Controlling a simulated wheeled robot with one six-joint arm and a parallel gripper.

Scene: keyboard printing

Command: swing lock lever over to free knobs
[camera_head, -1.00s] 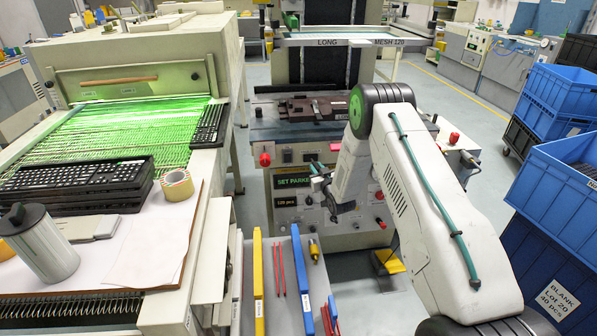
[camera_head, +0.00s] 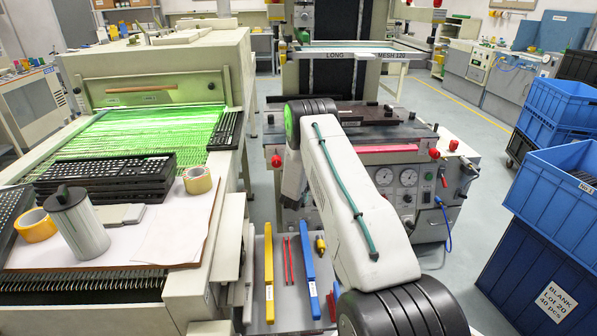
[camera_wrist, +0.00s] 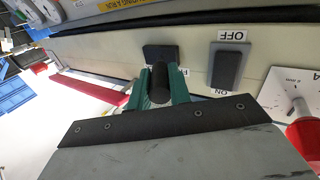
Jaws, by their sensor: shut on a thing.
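In the wrist view my gripper (camera_wrist: 160,92) has its two green fingers shut on a black cylindrical grip (camera_wrist: 160,84), against the machine's cream front panel. I cannot tell whether this grip is the lock lever's handle. A red bar (camera_wrist: 100,88) runs along the panel from the left towards the fingers; it also shows on the machine front in the head view (camera_head: 388,149). Whether it joins the grip is hidden. Red knobs (camera_head: 434,153) (camera_head: 276,160) sit at the machine's front corners. In the head view my arm hides my gripper.
A grey switch (camera_wrist: 226,66) marked OFF and ON and a white dial with a red knob (camera_wrist: 303,138) lie right of the fingers. A conveyor table (camera_head: 185,215) with keyboards stands left. Blue crates (camera_head: 560,185) stand right.

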